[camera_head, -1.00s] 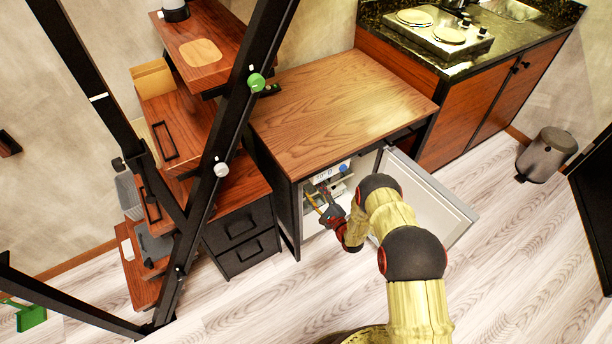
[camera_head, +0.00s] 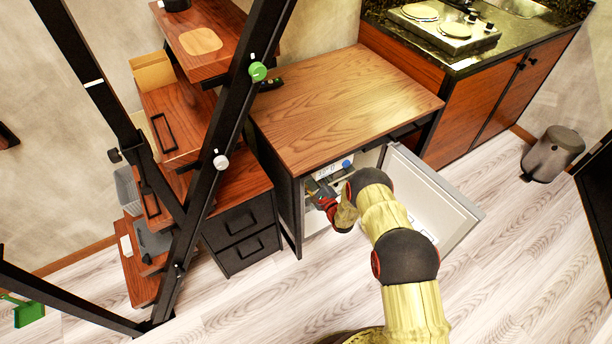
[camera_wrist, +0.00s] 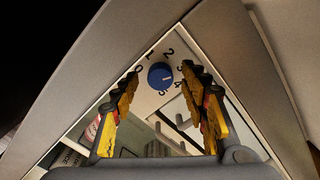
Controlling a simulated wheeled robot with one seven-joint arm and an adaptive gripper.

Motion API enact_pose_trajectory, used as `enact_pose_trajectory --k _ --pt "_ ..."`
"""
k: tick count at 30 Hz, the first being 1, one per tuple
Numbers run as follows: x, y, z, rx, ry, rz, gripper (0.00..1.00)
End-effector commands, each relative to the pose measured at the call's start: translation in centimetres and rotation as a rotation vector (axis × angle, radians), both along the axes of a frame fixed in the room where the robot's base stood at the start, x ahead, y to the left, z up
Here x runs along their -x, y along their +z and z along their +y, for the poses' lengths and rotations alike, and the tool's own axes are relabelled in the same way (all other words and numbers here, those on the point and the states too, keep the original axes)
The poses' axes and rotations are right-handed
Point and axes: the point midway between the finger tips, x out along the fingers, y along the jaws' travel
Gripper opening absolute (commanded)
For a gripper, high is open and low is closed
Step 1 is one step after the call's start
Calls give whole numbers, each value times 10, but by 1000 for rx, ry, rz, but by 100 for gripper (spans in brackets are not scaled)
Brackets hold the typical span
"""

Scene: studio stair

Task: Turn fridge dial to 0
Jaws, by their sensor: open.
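The blue fridge dial (camera_wrist: 160,76) sits on a pale panel marked with numbers in the wrist view. The 0 lies to its left, 1 and 2 above, 3 and 4 to its right, and 5 below. A small light mark on the knob's right side faces between 3 and 4. The dial shows small in the head view (camera_head: 347,164). My gripper (camera_wrist: 164,88) is open, its yellow and black fingers on either side of the dial in the picture. I cannot tell whether they touch it. In the head view my gripper (camera_head: 313,188) reaches into the open fridge (camera_head: 316,222).
The fridge door (camera_head: 432,200) stands open to the right of my arm. The wooden tabletop (camera_head: 340,105) covers the fridge. The stair's black rail (camera_head: 215,160) and drawers (camera_head: 240,235) stand left. Wire racks and containers show inside the fridge.

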Motion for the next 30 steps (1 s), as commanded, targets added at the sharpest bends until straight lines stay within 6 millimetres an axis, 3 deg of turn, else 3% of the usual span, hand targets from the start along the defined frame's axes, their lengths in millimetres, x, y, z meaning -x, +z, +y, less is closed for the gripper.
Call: enact_pose_trajectory --k 5,25,30 --pt "0 0 0 0 0 0 40" --pt "1 0 0 1 1 0 2" --pt "1 0 0 5 1 -3 1"
